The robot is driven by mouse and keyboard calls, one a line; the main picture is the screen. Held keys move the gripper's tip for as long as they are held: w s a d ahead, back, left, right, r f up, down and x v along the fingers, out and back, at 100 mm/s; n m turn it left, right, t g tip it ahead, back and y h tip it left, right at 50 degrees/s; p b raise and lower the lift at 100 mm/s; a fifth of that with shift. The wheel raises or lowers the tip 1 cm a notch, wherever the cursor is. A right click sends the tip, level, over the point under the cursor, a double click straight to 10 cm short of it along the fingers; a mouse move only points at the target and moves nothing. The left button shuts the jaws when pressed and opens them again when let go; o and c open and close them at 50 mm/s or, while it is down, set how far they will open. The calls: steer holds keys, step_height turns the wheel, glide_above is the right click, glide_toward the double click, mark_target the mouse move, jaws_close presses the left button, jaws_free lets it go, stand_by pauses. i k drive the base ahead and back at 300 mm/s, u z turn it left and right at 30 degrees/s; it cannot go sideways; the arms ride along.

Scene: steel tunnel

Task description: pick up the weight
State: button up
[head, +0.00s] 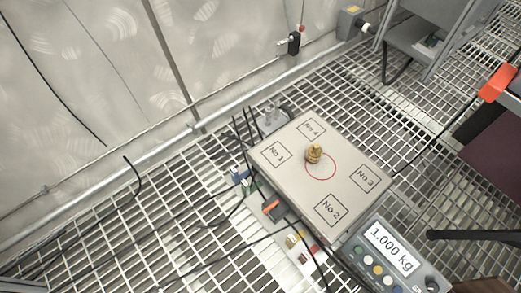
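The weight (314,153) is a small brass-coloured piece with a knob on top. It stands upright on the flat grey plate of a scale (290,165), at the upper edge of a red circle drawn there. The plate carries marked squares labelled No 1, No 2, No 3 and No 4. The scale's display (391,247) reads 1.000 kg. My gripper is not in view, and nothing touches the weight except the plate.
The scale rests on a steel grating floor (110,228). Black cables run across the grating and around the plate. A metal wall (110,70) with a pipe stands behind. A grey metal frame (420,40) stands at the upper right, and an orange part (497,83) shows at the right.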

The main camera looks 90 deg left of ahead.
mark_target(314, 152)
steer(key=u, duration=2.45)
steer(key=k, duration=0.7)
steer(key=u, duration=0.95)
steer(key=i, duration=0.45)
